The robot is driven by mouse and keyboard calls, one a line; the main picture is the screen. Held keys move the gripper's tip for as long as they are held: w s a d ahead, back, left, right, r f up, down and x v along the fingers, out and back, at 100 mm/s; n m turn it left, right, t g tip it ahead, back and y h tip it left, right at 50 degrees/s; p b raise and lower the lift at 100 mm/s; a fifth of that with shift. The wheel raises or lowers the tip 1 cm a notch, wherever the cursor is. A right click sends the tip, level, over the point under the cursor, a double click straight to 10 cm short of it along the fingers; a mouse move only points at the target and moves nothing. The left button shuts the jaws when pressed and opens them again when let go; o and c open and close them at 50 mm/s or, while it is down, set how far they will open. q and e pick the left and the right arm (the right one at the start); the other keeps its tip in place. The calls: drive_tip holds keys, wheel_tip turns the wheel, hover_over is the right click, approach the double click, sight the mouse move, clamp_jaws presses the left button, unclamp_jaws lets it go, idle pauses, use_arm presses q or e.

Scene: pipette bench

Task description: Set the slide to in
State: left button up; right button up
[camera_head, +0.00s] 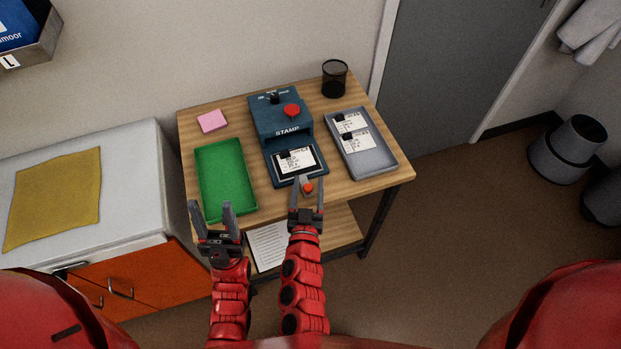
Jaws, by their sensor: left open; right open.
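The blue stamp machine (279,117) stands at the middle of the wooden table, with a red button and a small black knob (275,98) on top. Lettering beside the black knob is too small to read. Its slide (290,181) sticks out of the front toward me and bears a white label card (297,160). A small orange-red knob (308,188) shows at the front of the slide. My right gripper (307,190) is open, its fingers on either side of this knob; contact cannot be told. My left gripper (212,212) is open and empty near the green tray's front edge.
A green empty tray (225,178) lies left of the machine. A grey tray (374,161) with label cards lies right of it. A pink note pad (212,121) and a black mesh cup (334,78) stand at the back. A printed sheet (267,247) lies on the lower shelf.

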drive_tip(key=shift+s, duration=0.1)
drive_tip(key=shift+c, duration=0.7)
clamp_jaws()
idle(0.6)
